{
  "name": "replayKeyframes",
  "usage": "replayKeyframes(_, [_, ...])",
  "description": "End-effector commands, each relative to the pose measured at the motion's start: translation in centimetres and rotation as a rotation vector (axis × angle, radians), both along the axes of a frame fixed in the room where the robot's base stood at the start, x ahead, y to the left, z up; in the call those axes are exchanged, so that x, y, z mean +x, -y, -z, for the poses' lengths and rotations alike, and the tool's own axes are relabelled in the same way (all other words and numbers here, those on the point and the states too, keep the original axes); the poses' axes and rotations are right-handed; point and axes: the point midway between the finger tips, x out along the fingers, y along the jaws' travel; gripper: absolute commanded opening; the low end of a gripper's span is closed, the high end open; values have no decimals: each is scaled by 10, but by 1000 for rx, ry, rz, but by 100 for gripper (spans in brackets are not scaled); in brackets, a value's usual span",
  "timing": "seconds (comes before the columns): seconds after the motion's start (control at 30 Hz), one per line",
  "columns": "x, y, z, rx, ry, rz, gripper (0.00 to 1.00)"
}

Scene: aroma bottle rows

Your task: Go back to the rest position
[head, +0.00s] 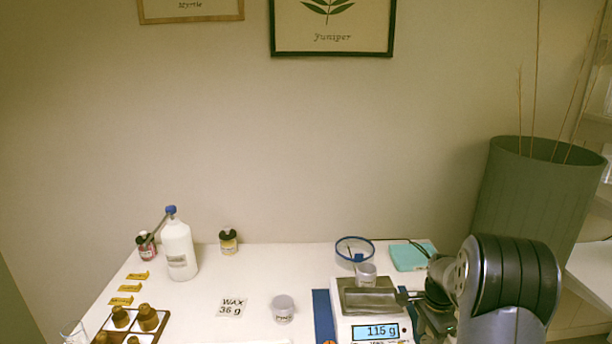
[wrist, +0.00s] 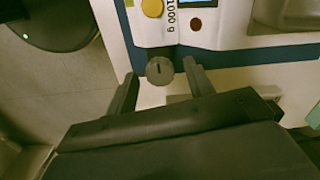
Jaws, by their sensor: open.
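My gripper (wrist: 160,76) is open in the wrist view, its two dark fingers apart. A small round grey piece with a slot (wrist: 159,70) shows between the fingertips; I cannot tell whether they touch it. In the head view my dark arm comes in at the lower right, beside the white scale (head: 371,330). Its fingertips are hard to make out there. The scale reads 115 g, and its front panel (wrist: 207,36) shows beyond the fingers in the wrist view. A small pale cup (head: 366,273) is at the back of the scale.
A blue mat (head: 322,315) lies under the scale. A labelled jar (head: 283,311) and a wax card (head: 231,307) are to its left. A white bottle (head: 179,252), small bottles and a brown-bottle tray (head: 162,331) stand farther left. A green bin (head: 537,190) is at right.

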Motion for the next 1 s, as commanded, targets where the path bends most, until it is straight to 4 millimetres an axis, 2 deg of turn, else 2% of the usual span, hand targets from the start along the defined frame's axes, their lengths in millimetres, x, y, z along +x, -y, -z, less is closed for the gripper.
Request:
replayKeyframes(0.23, [0, 0, 0, 0, 0, 178, 50])
replayKeyframes(0.33, [1, 0, -15, -1, 4, 173, 50])
replayKeyframes(0.5, [0, 0, -25, -1, 1, 172, 50])
replayKeyframes(1.0, [1, -2, -32, -2, 11, 161, 50])
